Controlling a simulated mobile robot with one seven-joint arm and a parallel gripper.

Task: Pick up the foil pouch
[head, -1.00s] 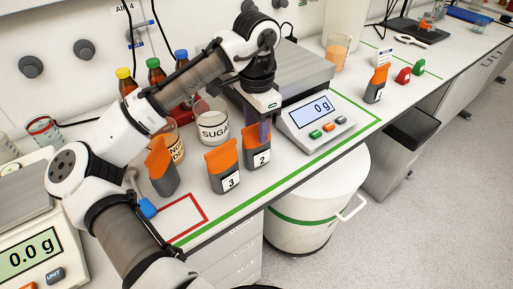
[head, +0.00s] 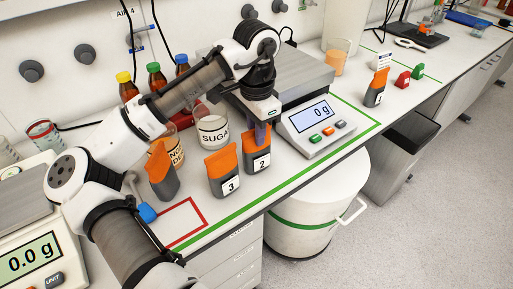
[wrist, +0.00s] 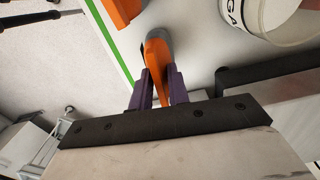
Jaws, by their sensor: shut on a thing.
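Several grey foil pouches with orange tops stand on the bench. My gripper (head: 262,133) points down with its purple fingers at the top of the pouch labelled 2 (head: 256,156). In the wrist view my gripper (wrist: 160,88) is shut on the orange top of this pouch (wrist: 158,52), one finger on each side. In the head view the pouch is upright at the bench; I cannot tell whether its base touches. The pouch labelled 3 (head: 223,176) stands close on its left. Another pouch (head: 161,172), its label not visible, stands further left. A pouch labelled 1 (head: 377,88) stands far right.
A sugar beaker (head: 212,132) stands just behind the pouches. A scale reading 0 g (head: 315,115) is on the right, another scale (head: 30,257) at the lower left. A red outlined area (head: 184,222) on the bench is empty. Brown bottles (head: 155,78) stand behind.

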